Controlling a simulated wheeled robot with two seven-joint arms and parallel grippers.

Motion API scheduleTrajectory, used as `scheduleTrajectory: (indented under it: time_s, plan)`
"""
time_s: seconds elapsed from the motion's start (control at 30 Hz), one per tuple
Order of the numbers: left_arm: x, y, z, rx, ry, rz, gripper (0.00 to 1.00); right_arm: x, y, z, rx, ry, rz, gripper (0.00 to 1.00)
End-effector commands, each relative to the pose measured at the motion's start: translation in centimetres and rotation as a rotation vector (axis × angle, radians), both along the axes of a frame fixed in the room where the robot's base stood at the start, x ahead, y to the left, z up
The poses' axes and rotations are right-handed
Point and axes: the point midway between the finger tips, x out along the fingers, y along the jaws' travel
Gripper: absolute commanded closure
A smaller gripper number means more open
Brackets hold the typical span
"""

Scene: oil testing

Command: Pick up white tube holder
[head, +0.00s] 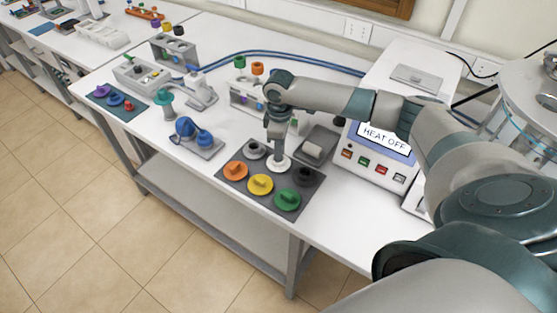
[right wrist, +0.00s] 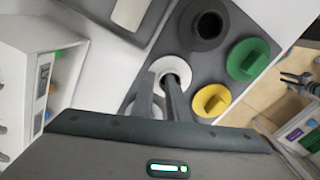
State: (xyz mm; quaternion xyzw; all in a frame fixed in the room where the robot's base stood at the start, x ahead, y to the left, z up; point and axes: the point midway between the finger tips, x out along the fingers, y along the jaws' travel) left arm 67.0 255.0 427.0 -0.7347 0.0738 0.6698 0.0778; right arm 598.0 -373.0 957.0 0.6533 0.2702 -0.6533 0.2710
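The white tube holder (head: 278,165) is a round white piece with a central hole. It sits on a dark grey mat (head: 243,187), between a grey holder and a black holder. My right gripper (head: 279,152) points down at it from directly above. In the right wrist view the fingers of my right gripper (right wrist: 161,78) are a small gap apart at the rim of the white tube holder (right wrist: 173,62). One finger covers part of its hole. Whether they press on it is unclear. A small grey jointed part, probably my left gripper (right wrist: 297,84), shows at the right edge.
Close around are the orange holder (head: 235,171), yellow holder (head: 260,185), green holder (head: 287,200), black holder (head: 303,176) and grey holder (head: 255,149). The heater box (head: 384,155) reading HEAT OFF stands to the right.

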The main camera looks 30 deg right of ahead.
Motion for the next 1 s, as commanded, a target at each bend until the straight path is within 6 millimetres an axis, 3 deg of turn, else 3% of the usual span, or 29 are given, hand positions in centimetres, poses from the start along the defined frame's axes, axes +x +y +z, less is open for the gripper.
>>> scheduleTrajectory:
  time_s: [0.37,0.47,1.0]
  plan:
    - [-0.04,0.08,-0.05,0.001,0.001,0.000,0.70,0.00,0.03,-0.02,0.000,0.000,0.000,0.86]
    - [-0.04,0.09,-0.05,0.001,0.001,0.000,0.70,0.00,0.03,-0.02,0.001,0.001,0.000,1.00]
    - [-0.05,0.10,0.47,0.001,0.001,0.000,0.70,0.01,0.03,0.47,0.000,0.000,0.000,1.00]
